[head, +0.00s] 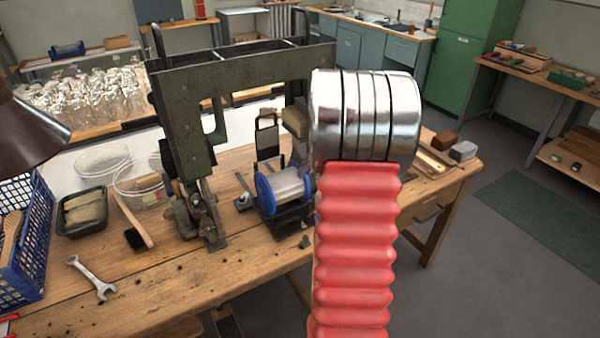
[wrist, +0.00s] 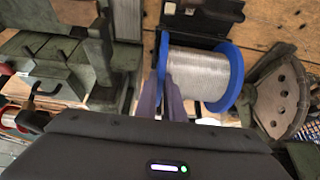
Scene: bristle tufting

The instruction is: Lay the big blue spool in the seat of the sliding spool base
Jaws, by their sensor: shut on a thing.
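The big blue spool (head: 284,188) has blue flanges and is wound with silvery wire. In the head view it lies on its side at the black sliding spool base (head: 288,222); I cannot tell whether it rests fully in the seat. In the wrist view the spool (wrist: 200,75) is close ahead, with a dark part of the base (wrist: 195,22) beyond it. My gripper (wrist: 165,88) is shut on the spool at its left flange. In the head view the gripper is hidden behind my red and silver arm.
A dark green machine frame (head: 185,120) stands close left of the spool. A wrench (head: 92,278), a brush (head: 134,236), a black tray (head: 84,212) and a blue crate (head: 28,230) occupy the bench's left side. The front middle of the bench is mostly clear.

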